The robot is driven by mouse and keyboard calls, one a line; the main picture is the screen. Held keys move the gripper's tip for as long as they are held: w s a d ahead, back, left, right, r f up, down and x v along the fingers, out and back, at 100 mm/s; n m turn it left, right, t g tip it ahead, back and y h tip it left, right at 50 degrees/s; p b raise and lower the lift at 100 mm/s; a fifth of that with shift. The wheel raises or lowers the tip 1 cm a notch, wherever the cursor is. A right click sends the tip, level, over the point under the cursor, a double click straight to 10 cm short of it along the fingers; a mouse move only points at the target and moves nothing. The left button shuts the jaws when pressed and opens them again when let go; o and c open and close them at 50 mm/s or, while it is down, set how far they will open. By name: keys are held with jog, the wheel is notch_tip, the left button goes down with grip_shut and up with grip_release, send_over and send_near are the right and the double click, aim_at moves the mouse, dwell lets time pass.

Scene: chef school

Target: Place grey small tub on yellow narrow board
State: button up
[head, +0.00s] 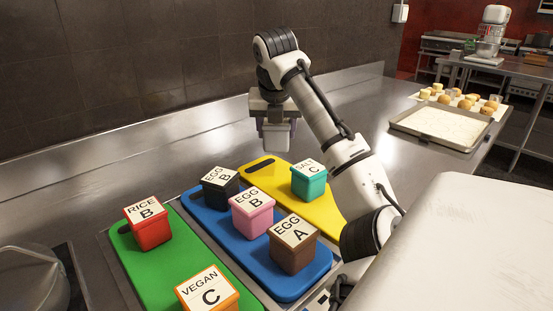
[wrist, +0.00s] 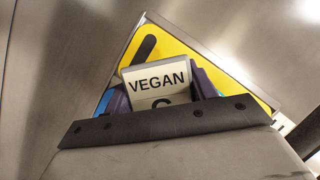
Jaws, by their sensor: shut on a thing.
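The grey small tub (head: 276,139) is held in my gripper (head: 274,114), in the air above the far end of the yellow narrow board (head: 322,214). In the wrist view the tub (wrist: 155,78) shows its lid, marked VEGAN and a partly hidden letter, between the two purple-grey fingers of my gripper (wrist: 162,92). The yellow board (wrist: 185,48) lies below and behind it there, with its dark handle slot in sight. A teal tub (head: 309,181) marked SALT C stands on the yellow board. The tub's underside is hidden in the wrist view.
A blue board (head: 205,222) bears black, pink and brown tubs. A green board (head: 150,272) bears a red tub (head: 147,224) and an orange tub (head: 207,292). The yellow board has bare room around the teal tub. A baking tray (head: 440,127) lies far right.

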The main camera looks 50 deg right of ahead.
aim_at(276, 128)
notch_tip(276, 128, down, 7)
jog(key=shift+f, duration=0.2)
dwell(0.4)
jog(key=o, duration=1.1)
jog(key=shift+f, duration=0.15)
jog(key=p+v, duration=0.8)
jog(key=v, duration=0.4)
